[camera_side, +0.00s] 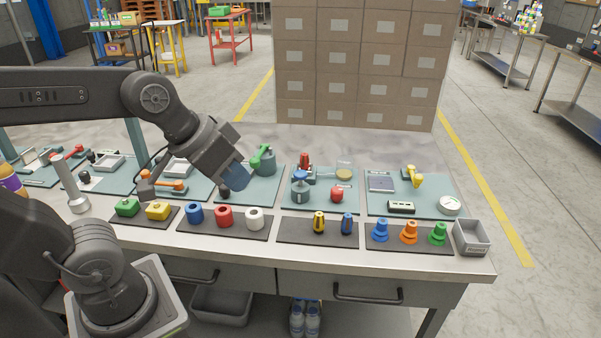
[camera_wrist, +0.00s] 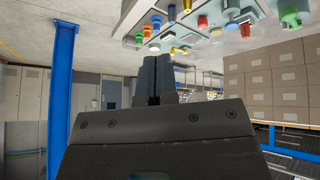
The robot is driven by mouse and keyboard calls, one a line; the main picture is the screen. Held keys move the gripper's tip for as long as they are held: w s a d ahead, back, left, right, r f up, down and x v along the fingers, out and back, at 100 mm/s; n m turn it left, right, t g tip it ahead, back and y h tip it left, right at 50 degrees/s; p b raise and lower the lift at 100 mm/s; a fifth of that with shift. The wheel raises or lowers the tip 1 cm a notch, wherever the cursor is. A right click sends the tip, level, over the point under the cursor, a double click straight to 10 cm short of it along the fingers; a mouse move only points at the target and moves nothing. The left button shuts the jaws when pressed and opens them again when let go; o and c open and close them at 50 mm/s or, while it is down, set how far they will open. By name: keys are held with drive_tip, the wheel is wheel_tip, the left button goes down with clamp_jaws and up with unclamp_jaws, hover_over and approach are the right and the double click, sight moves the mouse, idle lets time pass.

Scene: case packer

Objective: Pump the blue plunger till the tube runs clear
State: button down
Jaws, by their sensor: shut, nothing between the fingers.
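A small pump bottle with a blue top (camera_side: 300,182), likely the blue plunger, stands on a teal mat in the middle of the bench in the side view. No clear tube can be made out on it. My gripper (camera_side: 238,178) hangs over the bench to the left of the pump, apart from it, and angles down to the right. In the wrist view my gripper's two dark fingers (camera_wrist: 156,62) are together with nothing between them.
Blue, red and white rings (camera_side: 223,216) stand in front. A grey bin (camera_side: 471,238) is at the right.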

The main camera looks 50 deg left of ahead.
drive_tip(key=w+d+r+n+t+h, duration=0.1)
drive_tip(key=w+r+n+t+h, duration=0.15)
drive_tip(key=w, duration=0.75)
drive_tip(key=n+y, duration=0.8)
drive_tip(key=n, duration=0.4)
hover_over(298, 173)
wheel_tip(298, 173, down, 8)
drive_tip(key=shift+f, duration=0.2)
drive_tip(key=shift+a+g, duration=0.15)
drive_tip(key=shift+g, duration=0.1)
drive_tip(key=shift+f, duration=4.4)
drive_tip(key=shift+f, duration=0.15)
